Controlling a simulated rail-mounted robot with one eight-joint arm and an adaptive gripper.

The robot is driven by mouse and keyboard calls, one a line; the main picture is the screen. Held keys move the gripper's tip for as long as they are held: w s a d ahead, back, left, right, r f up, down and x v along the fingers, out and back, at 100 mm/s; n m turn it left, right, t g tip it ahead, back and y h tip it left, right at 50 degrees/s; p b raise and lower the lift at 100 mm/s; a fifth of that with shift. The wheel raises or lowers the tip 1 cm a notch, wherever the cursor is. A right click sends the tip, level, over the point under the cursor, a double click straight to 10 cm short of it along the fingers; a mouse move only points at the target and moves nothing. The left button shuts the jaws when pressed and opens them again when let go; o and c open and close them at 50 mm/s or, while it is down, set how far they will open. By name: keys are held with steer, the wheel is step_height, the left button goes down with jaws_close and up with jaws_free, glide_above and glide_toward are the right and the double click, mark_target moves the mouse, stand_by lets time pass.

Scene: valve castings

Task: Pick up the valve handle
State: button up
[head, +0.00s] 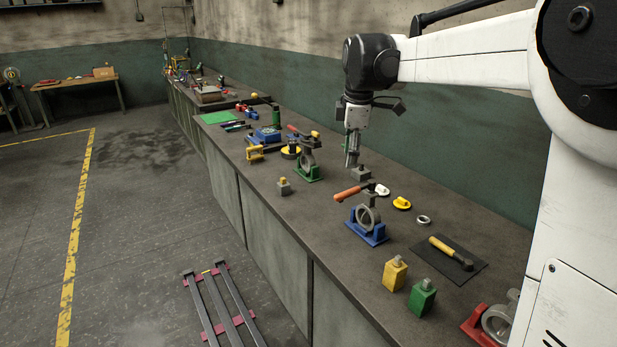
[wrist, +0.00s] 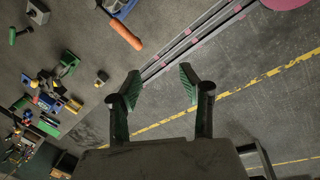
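A valve with an orange handle (head: 348,193) stands in a blue base (head: 367,232) on the workbench. The orange handle (wrist: 127,36) also shows at the top of the wrist view. A second valve with a red handle (head: 301,131) stands in a green base (head: 308,174) further back. I cannot tell which handle the task means. My gripper (head: 352,160) is above the bench, behind the orange-handled valve. In the wrist view my gripper (wrist: 160,82) is open, with nothing between its fingers.
A grey block (head: 361,174) sits near my gripper. White and yellow caps (head: 402,203) and a ring lie to the right. Yellow (head: 395,273) and green (head: 422,297) blocks stand at the front edge. A tool lies on a dark mat (head: 466,272). A red-based valve (head: 482,329) stands lower right.

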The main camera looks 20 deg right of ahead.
mark_target(355, 188)
steer(key=w+d+f+n+g+p, duration=0.1)
steer(key=w+d+f+n, duration=0.2)
steer(key=w, duration=0.3)
steer(key=w+d+f+n+g, duration=0.1)
steer(key=w+d+f+n, duration=0.1)
steer(key=w+d+n, duration=0.3)
steer(key=shift+m, duration=0.7)
steer(key=f, duration=0.5)
steer(key=w+a+f+p, duration=0.1)
steer(key=f, duration=0.2)
steer(key=shift+a+f, duration=0.1)
steer(key=shift+f, duration=0.25)
steer(key=shift+d+f+p, duration=0.15)
steer(key=shift+f+p, duration=0.15)
steer(key=shift+f, duration=1.1)
steer(key=shift+d+f+p, duration=0.15)
steer(key=shift+f+p, duration=0.1)
steer(key=shift+f, duration=1.1)
steer(key=shift+s, duration=0.1)
steer(key=shift+c, duration=0.5)
jaws_close()
